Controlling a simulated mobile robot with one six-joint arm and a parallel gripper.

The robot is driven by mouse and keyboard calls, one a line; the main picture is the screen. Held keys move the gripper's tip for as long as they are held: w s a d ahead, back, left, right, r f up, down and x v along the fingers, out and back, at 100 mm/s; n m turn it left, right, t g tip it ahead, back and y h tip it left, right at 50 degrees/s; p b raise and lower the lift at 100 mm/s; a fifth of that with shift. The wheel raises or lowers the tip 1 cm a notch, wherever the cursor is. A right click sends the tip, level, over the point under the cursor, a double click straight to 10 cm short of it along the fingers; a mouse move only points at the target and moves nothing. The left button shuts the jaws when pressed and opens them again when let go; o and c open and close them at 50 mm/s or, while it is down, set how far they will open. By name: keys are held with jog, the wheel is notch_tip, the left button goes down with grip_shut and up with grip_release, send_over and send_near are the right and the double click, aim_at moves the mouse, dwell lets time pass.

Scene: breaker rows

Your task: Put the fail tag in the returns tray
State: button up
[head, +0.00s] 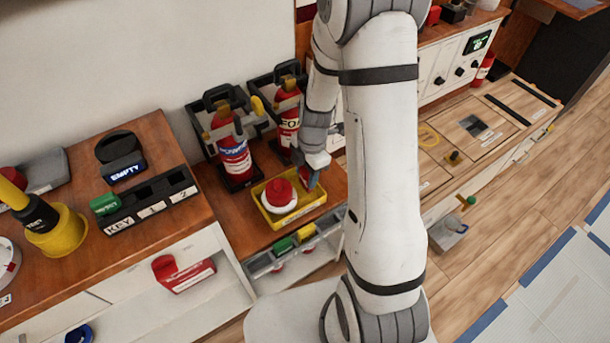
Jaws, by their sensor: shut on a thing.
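My gripper (313,177) points down at the right end of a shallow yellow tray (268,222) on the wooden counter. The gripper is shut on a small red thing (303,176), mostly hidden by the fingers. No lettering shows on it, so I cannot tell for sure that it is the fail tag. It is over or just inside the tray's back right part; I cannot tell whether it touches. A red dome on a white round base (280,201) sits in the tray. No returns label is readable on the tray.
Red extinguishers (234,160) stand in black holders behind the tray. A grey rack (262,266) with green and yellow pieces runs along the counter front. A black key block (150,208) and yellow cup (62,236) stand left. My arm hides the counter to the right.

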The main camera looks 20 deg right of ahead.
jog(key=shift+f, duration=0.5)
jog(key=shift+f, duration=0.15)
jog(key=o, duration=1)
jog(key=shift+c, duration=0.2)
